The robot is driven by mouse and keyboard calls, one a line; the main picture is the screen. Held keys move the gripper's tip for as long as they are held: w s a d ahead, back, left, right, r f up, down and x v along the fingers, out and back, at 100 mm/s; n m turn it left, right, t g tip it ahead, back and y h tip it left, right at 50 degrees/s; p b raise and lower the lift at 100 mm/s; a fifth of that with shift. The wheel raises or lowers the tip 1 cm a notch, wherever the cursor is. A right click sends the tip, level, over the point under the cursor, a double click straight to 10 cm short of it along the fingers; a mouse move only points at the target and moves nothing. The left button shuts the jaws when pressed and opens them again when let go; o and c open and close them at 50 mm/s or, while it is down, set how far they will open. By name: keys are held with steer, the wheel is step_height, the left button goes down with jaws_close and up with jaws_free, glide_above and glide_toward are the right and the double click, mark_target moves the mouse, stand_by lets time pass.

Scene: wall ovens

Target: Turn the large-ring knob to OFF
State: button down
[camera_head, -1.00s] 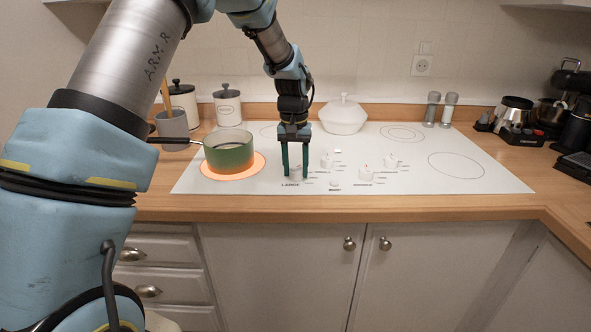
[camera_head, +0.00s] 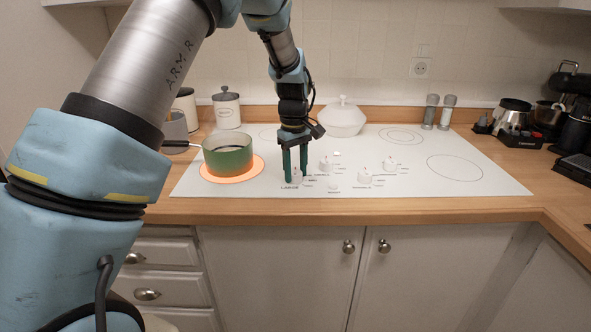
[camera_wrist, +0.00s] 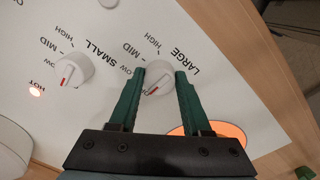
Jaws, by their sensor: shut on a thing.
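The large-ring knob (camera_wrist: 157,80) is white with a red mark and sits beside the printed word LARGE in the wrist view. In the head view this knob (camera_head: 296,175) is partly hidden by my fingers. My gripper (camera_wrist: 160,76) has its two green fingers on either side of the knob, shut on it. It also shows in the head view (camera_head: 296,180), pointing down at the front of the cooktop. The large ring (camera_head: 209,178) glows orange under a green pot (camera_head: 229,157), and its glow also shows in the wrist view (camera_wrist: 229,133).
The small-ring knob (camera_wrist: 72,70) stands beside the held one. A lit HOT lamp (camera_wrist: 35,92) is near it. Other white knobs (camera_head: 365,175) stand to the right on the white cooktop (camera_head: 460,188). A white lidded dish (camera_head: 342,118) is behind my gripper.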

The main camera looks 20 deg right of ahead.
mark_target(294, 171)
steer(key=shift+n, duration=0.4)
steer(key=shift+c, duration=1.8)
jaws_free()
step_height(294, 171, up, 11)
steer(key=b, duration=0.2)
steer(key=shift+a, duration=0.15)
steer(key=shift+f, duration=0.1)
steer(key=a+f+m, duration=0.2)
steer(key=a+f, duration=0.1)
steer(key=a, duration=1.8)
steer(key=s+a+f+m, duration=0.1)
steer(key=s+a+f, duration=0.1)
steer(key=s+a, duration=0.3)
steer(key=s+a+f+m+t, duration=0.1)
steer(key=s+a, duration=0.4)
steer(key=a, duration=0.5)
steer(key=shift+s+a+f+t, duration=0.15)
steer(key=shift+s+f+t, duration=0.15)
steer(key=shift+f, duration=0.55)
